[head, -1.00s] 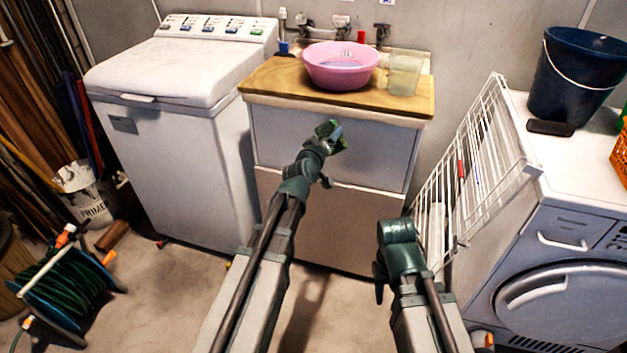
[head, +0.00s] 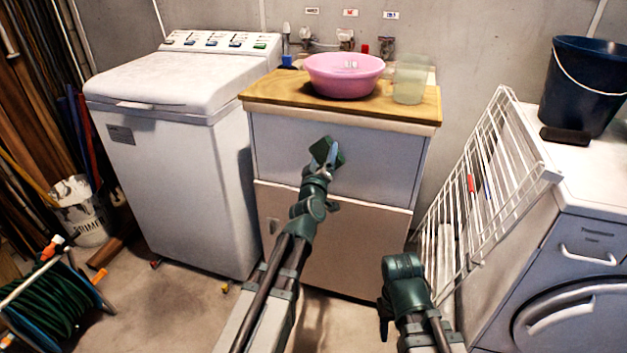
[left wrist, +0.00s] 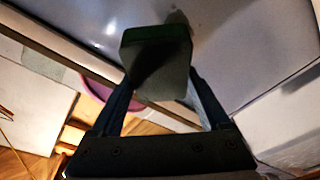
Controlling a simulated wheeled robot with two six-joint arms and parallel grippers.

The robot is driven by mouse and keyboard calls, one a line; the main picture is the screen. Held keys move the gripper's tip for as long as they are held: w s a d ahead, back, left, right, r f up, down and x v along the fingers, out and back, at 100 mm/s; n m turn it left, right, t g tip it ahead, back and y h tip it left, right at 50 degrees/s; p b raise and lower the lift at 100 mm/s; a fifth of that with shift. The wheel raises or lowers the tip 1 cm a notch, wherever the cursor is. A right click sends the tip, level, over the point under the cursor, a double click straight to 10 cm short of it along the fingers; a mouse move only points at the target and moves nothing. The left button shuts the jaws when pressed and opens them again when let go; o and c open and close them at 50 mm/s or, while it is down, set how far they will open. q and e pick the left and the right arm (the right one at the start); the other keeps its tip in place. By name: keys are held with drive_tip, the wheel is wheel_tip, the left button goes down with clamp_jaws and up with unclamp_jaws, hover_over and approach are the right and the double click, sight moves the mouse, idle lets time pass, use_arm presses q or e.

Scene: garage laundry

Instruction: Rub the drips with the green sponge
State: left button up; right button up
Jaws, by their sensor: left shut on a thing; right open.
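The green sponge (head: 321,149) is dark green and block-shaped. It is held at the end of my left gripper (head: 327,165), in front of the grey upper front of the sink cabinet (head: 370,155). In the left wrist view the sponge (left wrist: 155,62) sits between the two fingers of my left gripper (left wrist: 160,90), which are shut on it. I cannot tell whether it touches the panel. A dark patch lies on the pale surface beyond it. I cannot make out any drips clearly. My right gripper (head: 384,308) is low in front of the cabinet's right side, open.
A pink basin (head: 343,76) and a translucent jug (head: 410,80) stand on the wooden countertop (head: 270,88). A white top-loading washer (head: 180,180) stands at left. A white wire rack (head: 480,200) leans at right by the front-loading machine (head: 575,245). A hose reel (head: 60,300) is at lower left.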

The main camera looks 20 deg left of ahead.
use_arm(q)
drive_tip(key=a+f+n+y+b, duration=0.1)
drive_tip(key=b, duration=0.1)
drive_tip(key=s+f+t+y+b, duration=0.1)
drive_tip(key=f+b, duration=0.1)
drive_tip(key=b, duration=0.1)
drive_tip(key=s+a+f+n+y+b, duration=0.1)
drive_tip(key=f+b, duration=0.1)
drive_tip(key=b, duration=0.1)
drive_tip(key=shift+a+n+y, duration=0.3)
drive_tip(key=shift+y, duration=0.1)
drive_tip(key=shift+w, duration=0.1)
drive_tip(key=shift+w+d, duration=0.1)
drive_tip(key=shift+w, duration=2.85)
drive_tip(key=shift+w+t, duration=0.3)
drive_tip(key=shift+w, duration=0.7)
drive_tip(key=d, duration=0.4)
drive_tip(key=shift+s, duration=0.15)
